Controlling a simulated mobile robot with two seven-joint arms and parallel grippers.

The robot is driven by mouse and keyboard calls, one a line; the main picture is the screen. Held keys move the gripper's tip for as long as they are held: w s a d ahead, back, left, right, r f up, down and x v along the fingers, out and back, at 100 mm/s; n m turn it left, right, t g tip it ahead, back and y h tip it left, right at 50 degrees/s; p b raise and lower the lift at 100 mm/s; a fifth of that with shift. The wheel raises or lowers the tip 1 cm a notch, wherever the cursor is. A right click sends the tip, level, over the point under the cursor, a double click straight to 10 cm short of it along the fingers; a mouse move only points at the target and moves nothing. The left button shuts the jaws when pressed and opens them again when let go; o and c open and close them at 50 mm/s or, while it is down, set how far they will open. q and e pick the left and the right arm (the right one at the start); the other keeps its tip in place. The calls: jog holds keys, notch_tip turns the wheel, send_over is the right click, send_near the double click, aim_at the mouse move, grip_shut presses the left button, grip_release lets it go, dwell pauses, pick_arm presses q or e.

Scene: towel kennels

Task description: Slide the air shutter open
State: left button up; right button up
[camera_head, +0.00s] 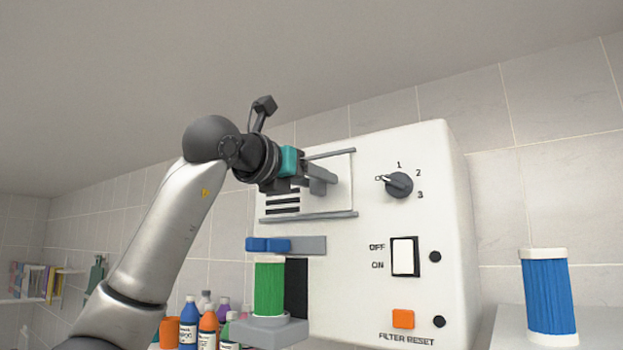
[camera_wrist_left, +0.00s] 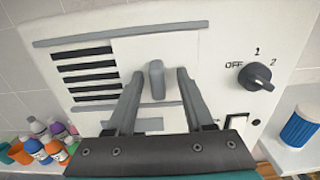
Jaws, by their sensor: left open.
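The air shutter (camera_head: 338,172) is a white plate between two grey horizontal rails on the front of a white box. In the left wrist view the shutter (camera_wrist_left: 172,48) has an upright grey handle (camera_wrist_left: 157,78), and dark vent slots (camera_wrist_left: 88,72) show uncovered to its left. My left gripper (camera_head: 322,180) is at the shutter in the head view. It is open, with one finger on each side of the handle and gaps visible on both sides. Contact cannot be told. In the head view the gripper partly hides the shutter and slots. My right gripper is not in view.
The box also carries a rotary knob (camera_head: 398,184), an OFF/ON switch (camera_head: 403,257), an orange button (camera_head: 403,318) and a blue slider (camera_head: 268,245). A green cylinder (camera_head: 269,288) stands below the slider. A blue cylinder (camera_head: 548,292) stands right; bottles (camera_head: 208,325) stand lower left.

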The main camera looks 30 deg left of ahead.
pick_arm(q)
jog(key=s+a+b, duration=0.1)
jog(key=s+b, duration=0.2)
jog(key=s, duration=1.2)
jog(key=shift+b, duration=0.4)
jog(key=shift+s+a, duration=0.1)
